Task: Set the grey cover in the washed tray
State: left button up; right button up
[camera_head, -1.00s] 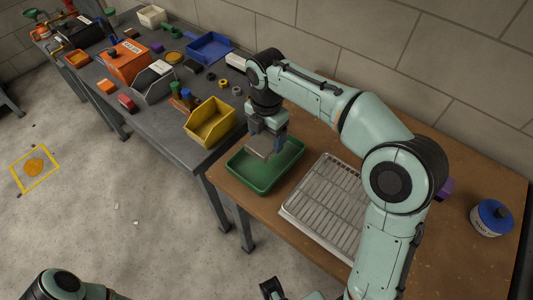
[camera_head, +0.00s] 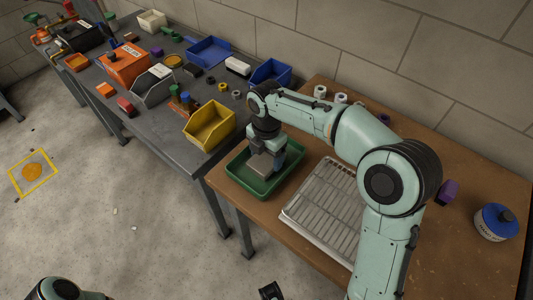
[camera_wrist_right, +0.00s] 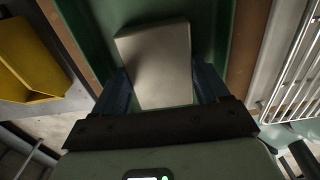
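The grey cover (camera_head: 259,166) is a flat, pale grey slab. It is between the fingers of my right gripper (camera_head: 268,158), low inside the green tray (camera_head: 246,184) on the brown table. In the right wrist view the cover (camera_wrist_right: 158,62) lies between the two dark blue fingers of the gripper (camera_wrist_right: 162,88), with the green tray's floor and walls around it. The fingers appear closed on its sides. I cannot tell whether its underside touches the tray floor. A dark part at the bottom edge, perhaps my left gripper (camera_head: 270,291), is mostly cut off.
A metal wire rack (camera_head: 322,208) lies right of the tray. A yellow bin (camera_head: 209,125) stands on the grey bench to the left. A blue-lidded jar (camera_head: 494,221) and a purple block (camera_head: 448,192) stand farther right. Small white cylinders (camera_head: 320,91) stand behind my arm.

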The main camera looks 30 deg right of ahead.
aim_at(267, 158)
jog(key=o, duration=0.4)
jog(key=shift+o, duration=0.2)
notch_tip(267, 158, up, 12)
jog(key=p, duration=0.2)
jog(key=shift+r+p, duration=0.15)
jog(key=shift+p, duration=0.15)
